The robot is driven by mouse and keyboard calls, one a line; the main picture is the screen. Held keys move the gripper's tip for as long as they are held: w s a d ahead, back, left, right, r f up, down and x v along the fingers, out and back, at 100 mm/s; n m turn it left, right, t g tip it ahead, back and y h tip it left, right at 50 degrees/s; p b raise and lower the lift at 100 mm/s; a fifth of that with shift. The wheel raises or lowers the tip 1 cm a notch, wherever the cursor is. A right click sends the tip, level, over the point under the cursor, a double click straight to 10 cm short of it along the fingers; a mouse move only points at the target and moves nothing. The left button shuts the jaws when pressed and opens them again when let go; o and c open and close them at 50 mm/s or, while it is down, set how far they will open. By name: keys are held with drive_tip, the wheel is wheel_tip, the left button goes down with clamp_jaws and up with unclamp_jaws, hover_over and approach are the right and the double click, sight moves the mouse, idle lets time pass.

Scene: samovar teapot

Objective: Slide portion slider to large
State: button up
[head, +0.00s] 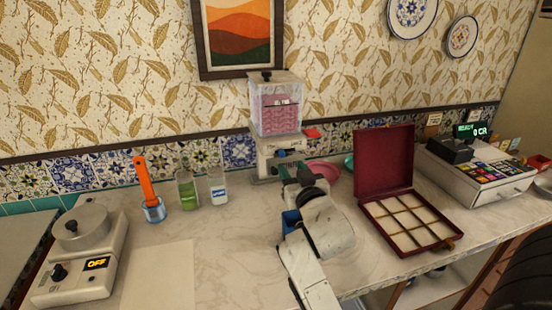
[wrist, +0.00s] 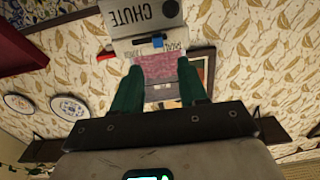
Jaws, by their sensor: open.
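The dispenser (head: 277,103) stands at the back of the counter against the tiles, with a clear hopper of pink pieces over a pale base. A small blue slider knob (head: 282,153) shows on the base front, partly behind my gripper. In the wrist view, which is upside down, the blue knob (wrist: 158,40) sits on the base (wrist: 122,48) near small lettering too blurred to read surely. The word CHUTE is printed beyond it. My gripper (wrist: 159,68) has its two green fingers apart, with nothing held between them. In the head view my gripper (head: 290,172) is just in front of the dispenser.
An open red box (head: 384,165) with compartments and a cash register (head: 483,168) stand to the right. A pink plate (head: 322,172) is beside the dispenser. Two cups (head: 188,190) and an orange-handled tool (head: 147,185) are left.

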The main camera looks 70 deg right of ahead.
sight(282, 153)
drive_tip(key=p+x, duration=0.1)
drive_tip(key=x, duration=0.7)
drive_tip(key=shift+d, duration=0.1)
drive_tip(key=shift+c, duration=0.3)
clamp_jaws()
